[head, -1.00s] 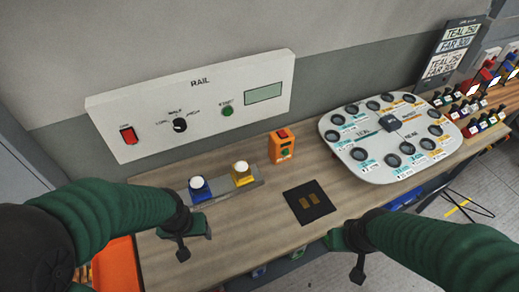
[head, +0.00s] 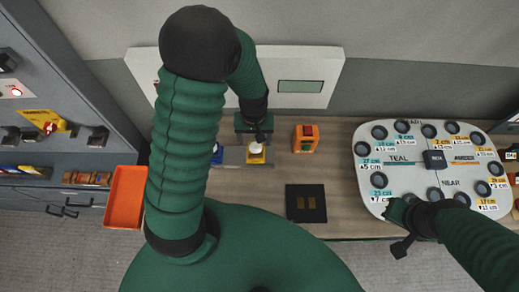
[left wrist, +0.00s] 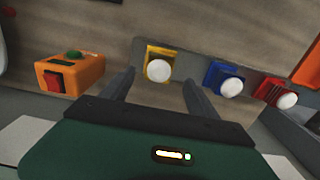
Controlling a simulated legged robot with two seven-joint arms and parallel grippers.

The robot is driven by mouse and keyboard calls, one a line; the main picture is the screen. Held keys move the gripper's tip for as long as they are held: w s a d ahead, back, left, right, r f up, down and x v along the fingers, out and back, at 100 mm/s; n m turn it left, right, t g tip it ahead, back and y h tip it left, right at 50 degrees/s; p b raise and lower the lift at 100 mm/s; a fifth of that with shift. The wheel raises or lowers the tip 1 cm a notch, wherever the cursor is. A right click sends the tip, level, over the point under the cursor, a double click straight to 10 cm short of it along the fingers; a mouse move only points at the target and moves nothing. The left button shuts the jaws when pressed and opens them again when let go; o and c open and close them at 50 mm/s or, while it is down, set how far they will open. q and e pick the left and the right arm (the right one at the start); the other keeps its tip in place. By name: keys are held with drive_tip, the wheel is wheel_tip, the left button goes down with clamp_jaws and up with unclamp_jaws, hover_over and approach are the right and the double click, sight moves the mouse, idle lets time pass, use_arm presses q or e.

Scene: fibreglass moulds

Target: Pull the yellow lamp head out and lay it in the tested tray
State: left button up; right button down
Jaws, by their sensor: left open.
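The yellow lamp head (head: 256,157), with a white dome, sits in a grey strip on the bench. In the left wrist view, the yellow lamp head (left wrist: 159,66) lies between and beyond my two fingers. My left gripper (head: 258,137) is open and empty over it; I cannot tell whether the fingers touch it. A blue lamp head (left wrist: 224,79) and a red one (left wrist: 275,92) sit in the same row. An orange tray (head: 125,198) is at the left; I see no label naming it tested. My right gripper (head: 402,238) is by the white board; its jaws are unclear.
An orange box with a red switch (head: 305,139) stands right of the lamps. A black pad (head: 306,204) lies in front of it. The white board with round sockets (head: 409,155) fills the right. The rail panel (head: 312,75) is behind, partly hidden by my left arm.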

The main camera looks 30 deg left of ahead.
sight(256, 146)
use_arm(q)
drive_tip(key=shift+w+a+f+b, duration=0.3)
drive_tip(key=shift+f+b, duration=0.15)
drive_tip(key=shift+f, duration=0.2)
drive_tip(key=shift+w+a+f+b, duration=0.25)
drive_tip(key=shift+f+b, duration=0.15)
drive_tip(key=shift+f, duration=0.2)
drive_tip(key=f+b, duration=0.1)
drive_tip(key=f, duration=0.1)
drive_tip(key=d+f+b, duration=0.1)
drive_tip(key=f+b, duration=0.3)
drive_tip(key=shift+s+d+f, duration=0.1)
drive_tip(key=shift+s+d, duration=0.15)
drive_tip(key=shift+s, duration=0.05)
drive_tip(key=shift+w+a+f+b, duration=0.1)
drive_tip(key=shift+a+f+b, duration=0.05)
drive_tip(key=shift+f+b, duration=0.2)
drive_tip(key=shift+a, duration=0.35)
drive_tip(key=shift+d+r, duration=0.1)
drive_tip(key=shift+d, duration=0.25)
use_arm(e)
drive_tip(key=s+x, duration=0.1)
drive_tip(key=x, duration=0.6)
drive_tip(key=shift+a+f, duration=0.15)
drive_tip(key=shift+f, duration=0.05)
use_arm(q)
drive_tip(key=shift+a, duration=0.25)
use_arm(e)
drive_tip(key=shift+a, duration=0.3)
